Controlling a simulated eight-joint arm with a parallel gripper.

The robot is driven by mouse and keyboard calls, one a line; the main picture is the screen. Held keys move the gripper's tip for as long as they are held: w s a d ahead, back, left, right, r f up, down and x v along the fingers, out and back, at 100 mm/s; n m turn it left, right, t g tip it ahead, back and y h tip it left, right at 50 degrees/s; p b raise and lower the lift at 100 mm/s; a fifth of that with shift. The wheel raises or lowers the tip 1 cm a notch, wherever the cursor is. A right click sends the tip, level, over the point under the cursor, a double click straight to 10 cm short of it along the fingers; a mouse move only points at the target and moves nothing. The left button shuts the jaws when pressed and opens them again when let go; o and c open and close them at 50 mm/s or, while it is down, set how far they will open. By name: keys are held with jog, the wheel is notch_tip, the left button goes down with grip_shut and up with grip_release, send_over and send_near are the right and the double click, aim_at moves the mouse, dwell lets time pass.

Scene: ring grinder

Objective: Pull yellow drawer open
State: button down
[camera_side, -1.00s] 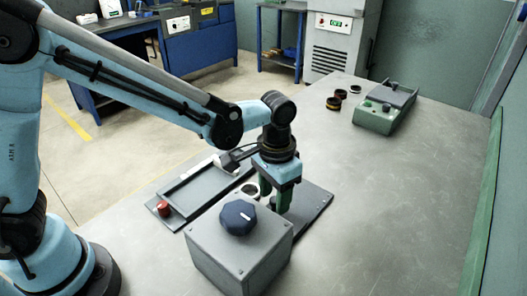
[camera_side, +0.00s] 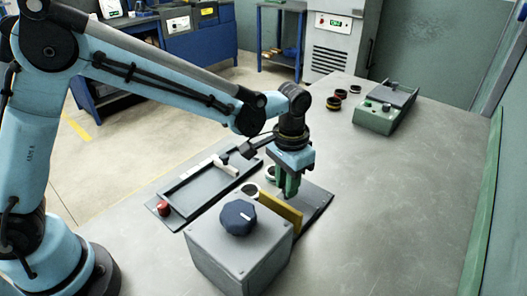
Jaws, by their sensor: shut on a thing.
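The yellow drawer (camera_side: 281,212) shows as a thin yellow panel standing out from the far right side of the grey box (camera_side: 238,252) with a dark blue knob (camera_side: 238,217) on top. A gap shows between the panel and the box. My gripper (camera_side: 289,194) points down just beyond the panel, its green fingers close together and shut on the drawer's outer side. The part gripped is hidden behind the panel and the fingers.
A dark base plate (camera_side: 318,204) lies under my gripper. A grey tray (camera_side: 203,188) with a white-handled tool (camera_side: 209,163) and a red knob (camera_side: 163,208) lies left. The right table surface is clear.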

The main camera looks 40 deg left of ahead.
jog(key=w, duration=0.7)
jog(key=c, duration=0.9)
grip_release()
jog(key=shift+c, duration=0.2)
jog(key=shift+r, duration=0.1)
notch_tip(320, 180, up, 12)
